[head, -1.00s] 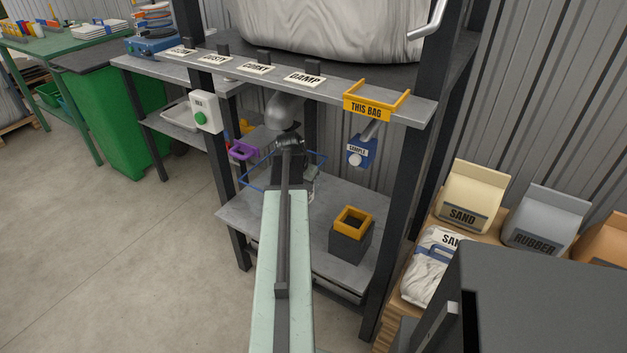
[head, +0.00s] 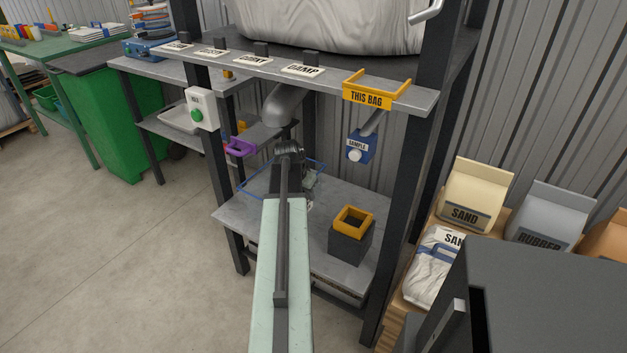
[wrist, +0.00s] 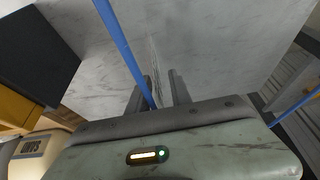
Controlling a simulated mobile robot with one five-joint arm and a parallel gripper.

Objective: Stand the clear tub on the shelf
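The clear tub (head: 255,172) is see-through with a thin blue rim; it shows at the lower grey shelf (head: 330,195), left of the dark box. My gripper (head: 287,160) is at the tub, and my arm hides much of it. In the wrist view the blue rim (wrist: 122,48) runs down to my gripper (wrist: 158,92), whose fingers close on the tub's wall. The grey shelf surface (wrist: 210,45) shows beyond them. I cannot tell whether the tub's base touches the shelf.
A dark box with an orange collar (head: 350,240) stands on the shelf to the right. A blue sample box (head: 360,147) and a grey pipe (head: 284,106) hang above. Dark posts (head: 398,200) frame the shelf. Sand bags (head: 470,195) stand at the right.

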